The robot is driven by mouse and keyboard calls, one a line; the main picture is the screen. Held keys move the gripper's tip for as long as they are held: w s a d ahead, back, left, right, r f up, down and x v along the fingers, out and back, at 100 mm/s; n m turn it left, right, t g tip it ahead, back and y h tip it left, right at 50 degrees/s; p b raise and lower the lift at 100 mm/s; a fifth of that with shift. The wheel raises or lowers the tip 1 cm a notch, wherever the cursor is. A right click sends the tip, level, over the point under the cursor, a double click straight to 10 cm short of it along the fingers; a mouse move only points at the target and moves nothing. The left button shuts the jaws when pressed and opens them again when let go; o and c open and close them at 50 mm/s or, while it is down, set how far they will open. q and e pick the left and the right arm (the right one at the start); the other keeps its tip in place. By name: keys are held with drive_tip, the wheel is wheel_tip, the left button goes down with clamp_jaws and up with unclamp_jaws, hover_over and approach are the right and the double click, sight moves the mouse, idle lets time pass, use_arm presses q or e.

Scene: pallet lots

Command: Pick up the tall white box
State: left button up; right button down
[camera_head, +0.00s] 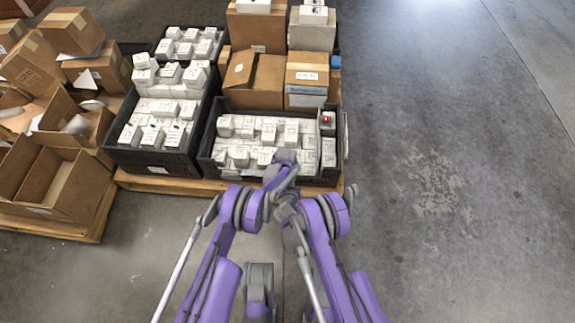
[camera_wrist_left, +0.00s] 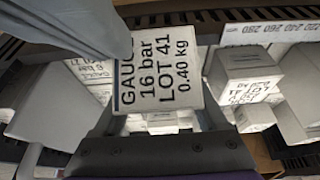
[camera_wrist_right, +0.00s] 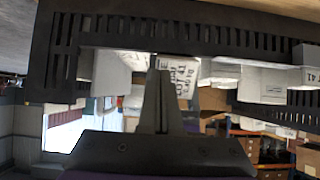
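White boxes with printed labels fill a black crate (camera_head: 220,175) in the head view. In the left wrist view one white box (camera_wrist_left: 160,72), reading 16 bar, LOT 41, 0.40 kg, stands closest to the camera. My left gripper (camera_wrist_left: 158,112) is open, its spread fingers at the near corners of this box; contact is unclear. In the head view my left gripper (camera_head: 285,160) is over the crate's front edge. My right gripper (camera_wrist_right: 158,85) has its fingers together outside the crate wall, empty. A LOT 41 box (camera_wrist_right: 183,72) shows behind it. Which box is tallest is unclear.
A second black crate of white boxes (camera_head: 122,155) stands left, with cardboard boxes (camera_head: 268,80) behind. A small item with a red mark (camera_head: 327,121) is at the crate's right end. A pallet of open cartons (camera_head: 65,185) is far left. Floor (camera_head: 450,150) is free on the right.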

use_arm(q)
clamp_jaws()
use_arm(e)
drive_tip(key=shift+r, duration=0.6)
